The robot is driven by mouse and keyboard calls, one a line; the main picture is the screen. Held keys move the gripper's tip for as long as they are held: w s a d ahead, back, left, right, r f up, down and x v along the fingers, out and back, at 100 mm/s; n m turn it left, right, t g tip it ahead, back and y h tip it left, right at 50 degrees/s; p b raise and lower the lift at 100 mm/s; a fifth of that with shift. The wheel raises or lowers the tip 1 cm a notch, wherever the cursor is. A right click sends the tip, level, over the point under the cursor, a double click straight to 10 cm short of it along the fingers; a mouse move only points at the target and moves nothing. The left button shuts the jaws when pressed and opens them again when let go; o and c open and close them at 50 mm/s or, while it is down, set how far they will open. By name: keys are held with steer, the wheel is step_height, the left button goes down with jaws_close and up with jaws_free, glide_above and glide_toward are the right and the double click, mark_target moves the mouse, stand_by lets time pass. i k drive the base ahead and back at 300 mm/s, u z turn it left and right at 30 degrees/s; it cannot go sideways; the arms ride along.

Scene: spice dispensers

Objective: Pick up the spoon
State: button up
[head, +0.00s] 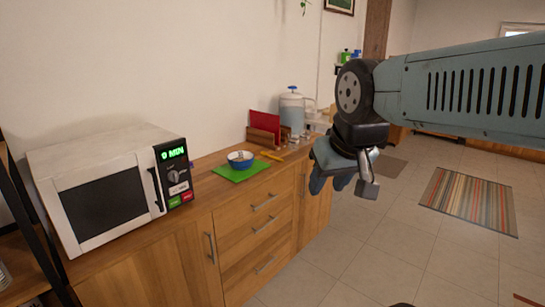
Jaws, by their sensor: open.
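I cannot clearly make out a spoon. Small yellow-orange items (270,155) lie on the wooden counter just right of the green mat; they are too small to identify. A blue bowl (240,162) with a pale inside stands on the green mat (231,177), and something small and indistinct shows in it. My gripper (331,184) is open, points down and appears empty. In the picture it is right of the bowl and the yellow-orange items, apart from them, in front of the counter's right end.
A white microwave (101,192) stands on the left of the wooden counter (211,204). A red item in a wooden holder (264,133) and a pale lidded dispenser (292,110) stand toward the back. Open tiled floor (395,235) and a striped rug (468,201) lie right.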

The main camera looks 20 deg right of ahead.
mark_target(263, 153)
steer(key=z, duration=0.55)
steer(key=i, duration=2.05)
steer(key=u, duration=0.45)
steer(key=k, duration=0.75)
steer(key=u, duration=0.25)
steer(key=i, duration=0.75)
steer(key=z, duration=0.15)
